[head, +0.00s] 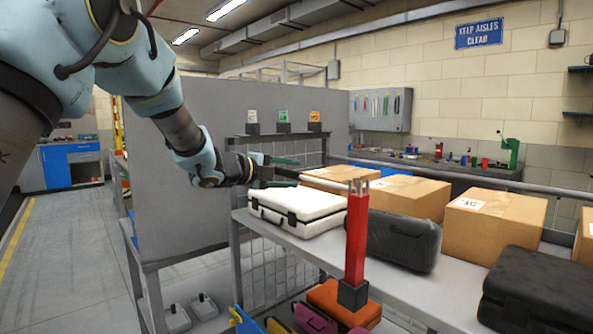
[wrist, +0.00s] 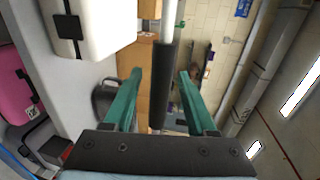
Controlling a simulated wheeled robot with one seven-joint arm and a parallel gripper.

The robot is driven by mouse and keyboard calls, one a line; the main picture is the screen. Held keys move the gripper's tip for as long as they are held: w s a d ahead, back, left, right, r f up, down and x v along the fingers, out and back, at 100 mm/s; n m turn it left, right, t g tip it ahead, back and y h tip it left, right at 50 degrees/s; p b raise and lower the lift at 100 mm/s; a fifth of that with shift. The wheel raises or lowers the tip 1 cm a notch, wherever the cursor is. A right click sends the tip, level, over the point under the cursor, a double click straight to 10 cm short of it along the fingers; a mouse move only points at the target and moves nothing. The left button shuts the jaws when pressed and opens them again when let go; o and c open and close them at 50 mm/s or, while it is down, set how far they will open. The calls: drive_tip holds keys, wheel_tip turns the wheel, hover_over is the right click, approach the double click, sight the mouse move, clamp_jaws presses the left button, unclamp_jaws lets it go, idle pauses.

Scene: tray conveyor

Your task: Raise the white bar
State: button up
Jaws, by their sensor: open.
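The white bar (wrist: 170,20) comes in from the top of the wrist view and ends in a thick black sleeve (wrist: 159,85). My gripper (wrist: 160,74) has its two green fingers apart, one on each side of the sleeve in the picture. A gap shows on both sides, and neither finger visibly touches it. I cannot tell how deep the sleeve lies between the fingers. In the head view my gripper (head: 297,172) points right, above or in front of the white case (head: 298,214). The bar is hard to make out there.
The grey conveyor table (head: 385,285) carries the white case, a dark case (head: 405,240), a black case (head: 540,290) and several cardboard boxes (head: 495,222). A red post (head: 356,240) with metal prongs stands at its front edge. A grey panel (head: 185,180) stands behind my arm.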

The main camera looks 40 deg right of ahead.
drive_tip(key=shift+d+f, duration=0.25)
drive_tip(key=shift+d, duration=0.8)
clamp_jaws()
idle(0.7)
